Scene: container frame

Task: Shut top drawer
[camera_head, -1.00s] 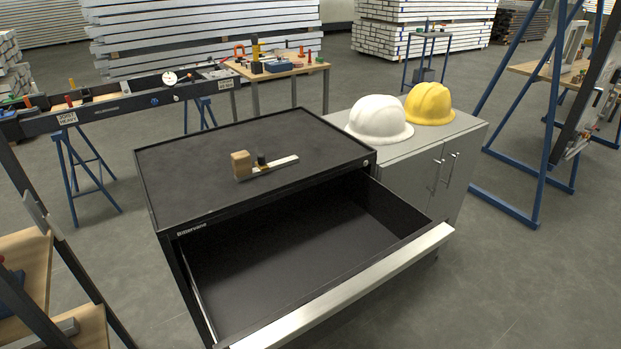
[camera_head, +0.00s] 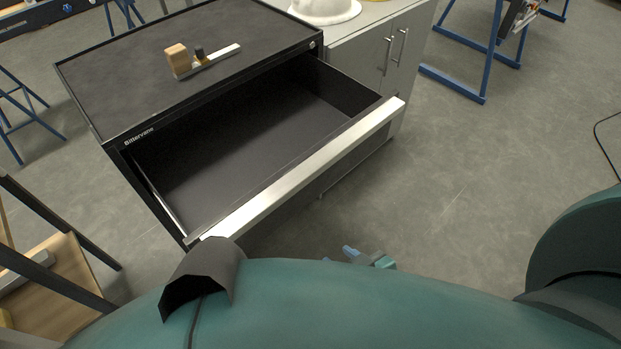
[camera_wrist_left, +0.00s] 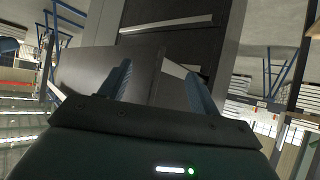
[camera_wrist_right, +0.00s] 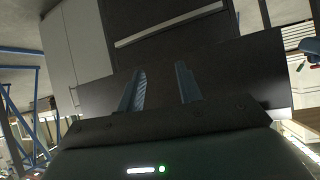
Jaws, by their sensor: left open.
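The top drawer (camera_head: 250,150) of the black cabinet (camera_head: 130,60) is pulled far out and is empty inside. Its pale metal front edge (camera_head: 310,170) faces me. In the head view, the blue fingertips of my right gripper (camera_head: 368,257) show below the drawer front, apart from it in the picture. My right gripper also shows in its wrist view (camera_wrist_right: 160,88), fingers apart with nothing between them. My left gripper (camera_wrist_left: 159,88) is open in its wrist view, with dark cabinet surfaces beyond its fingers. In the head view it is hidden.
A wooden block tool (camera_head: 180,60) lies on the cabinet top. A grey cupboard (camera_head: 375,50) with a white hard hat (camera_head: 322,8) stands against the right side. A wooden-shelved rack (camera_head: 60,275) is at the left. Bare floor (camera_head: 480,170) lies to the right.

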